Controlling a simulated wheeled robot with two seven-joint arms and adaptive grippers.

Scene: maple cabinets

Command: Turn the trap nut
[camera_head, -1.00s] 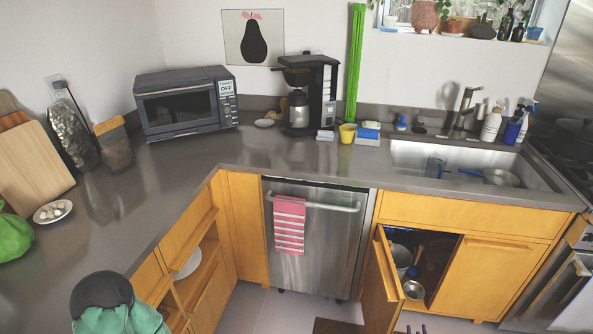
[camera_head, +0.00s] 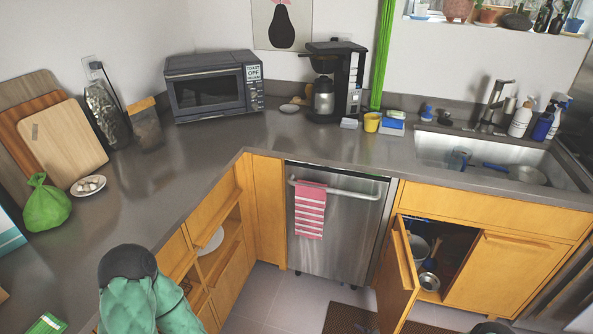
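The cabinet under the sink (camera_head: 430,265) stands partly open at the right, its left door (camera_head: 395,281) swung out toward me. Inside, in shadow, are a white bucket (camera_head: 416,248), a small metal bowl or pan (camera_head: 429,282) and something blue. I cannot make out the trap nut; the upper inside of the cabinet is hidden by the counter and front panel. Neither gripper can be made out in the view.
The sink (camera_head: 450,150) holds a pan (camera_head: 526,174). A dark mat (camera_head: 350,319) lies on the floor before the open door. A dishwasher (camera_head: 335,225) with a striped towel (camera_head: 310,210) stands left of it. A teal, black-topped object (camera_head: 128,262) is at lower left.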

